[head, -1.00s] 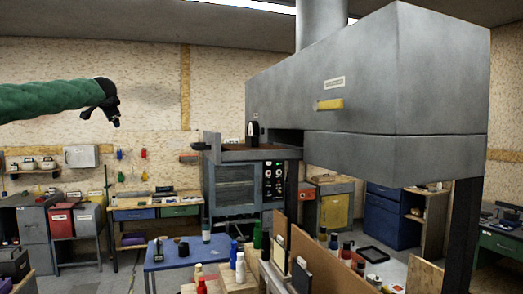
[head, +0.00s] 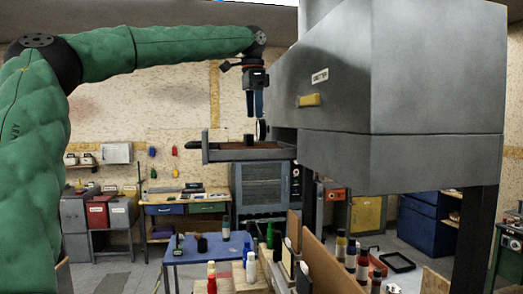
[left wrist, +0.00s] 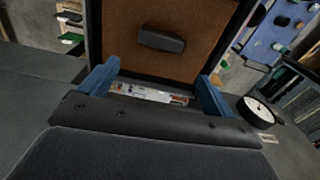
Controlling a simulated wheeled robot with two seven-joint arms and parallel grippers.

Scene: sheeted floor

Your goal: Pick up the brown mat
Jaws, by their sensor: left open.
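The brown mat (left wrist: 205,22) appears as a flat brown surface inside a dark-rimmed open drawer or tray (head: 222,156). In the head view only a thin brown strip of the mat (head: 228,146) shows. A small black block (left wrist: 161,41) lies on the mat, and it also shows in the head view (head: 249,139). My left gripper (head: 255,113) points down above the tray, its blue fingers apart with nothing between them. In the left wrist view the fingers (left wrist: 158,74) are spread near the tray's near edge. My right gripper is not in view.
A large grey metal housing (head: 435,80) stands close right of my left gripper. A round white dial (left wrist: 258,111) sits beside the tray. Below are a blue table (head: 205,252) with bottles and upright brown boards (head: 330,262). Free air lies left of the tray.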

